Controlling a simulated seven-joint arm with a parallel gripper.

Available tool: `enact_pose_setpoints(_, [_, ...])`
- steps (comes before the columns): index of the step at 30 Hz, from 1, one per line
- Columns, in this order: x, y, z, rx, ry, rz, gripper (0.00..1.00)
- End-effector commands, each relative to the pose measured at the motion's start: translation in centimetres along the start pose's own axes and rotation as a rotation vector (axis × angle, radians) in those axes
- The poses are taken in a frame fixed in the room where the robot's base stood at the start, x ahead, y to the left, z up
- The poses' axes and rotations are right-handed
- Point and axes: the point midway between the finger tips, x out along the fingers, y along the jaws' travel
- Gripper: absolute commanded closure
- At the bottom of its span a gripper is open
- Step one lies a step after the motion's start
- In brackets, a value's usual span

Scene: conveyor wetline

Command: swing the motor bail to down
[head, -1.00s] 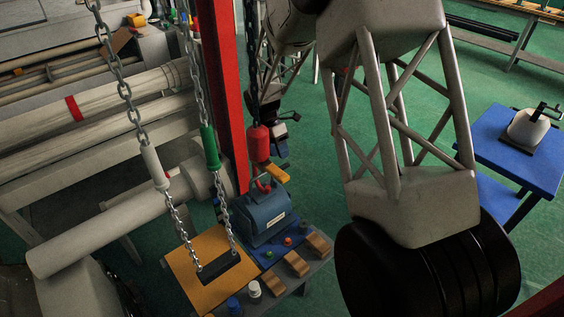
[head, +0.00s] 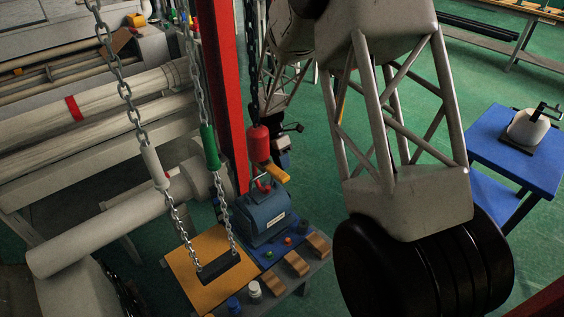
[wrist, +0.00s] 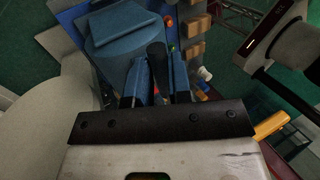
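The blue motor (head: 264,215) sits on the bench in the head view, with its bail (head: 252,187) standing up above its top. The motor's blue body (wrist: 125,40) fills the upper middle of the wrist view. My gripper (wrist: 158,78) shows two blue fingers standing apart, with a dark round bar between them. I cannot tell whether this bar is the bail's grip or whether the fingers touch it. In the head view my gripper is mostly hidden behind the red hoist block near the motor.
A red hoist block (head: 258,143) with a yellow hook (head: 276,174) hangs close above the motor. Two chains hold a dark bar (head: 219,267) over the orange panel (head: 190,280). A red post (head: 222,100) stands just left. Wooden blocks (head: 296,263) lie on the bench's right side.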

Motion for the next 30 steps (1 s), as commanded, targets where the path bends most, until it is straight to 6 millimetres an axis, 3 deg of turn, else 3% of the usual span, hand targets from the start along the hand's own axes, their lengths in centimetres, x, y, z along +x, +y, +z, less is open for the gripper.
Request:
enact_pose_setpoints(17, [0.0, -0.2, 0.0, 0.0, 0.0, 0.025, 1.0])
enact_pose_setpoints(30, [0.7, -1.4, 0.0, 0.001, 0.0, 0.188, 1.0])
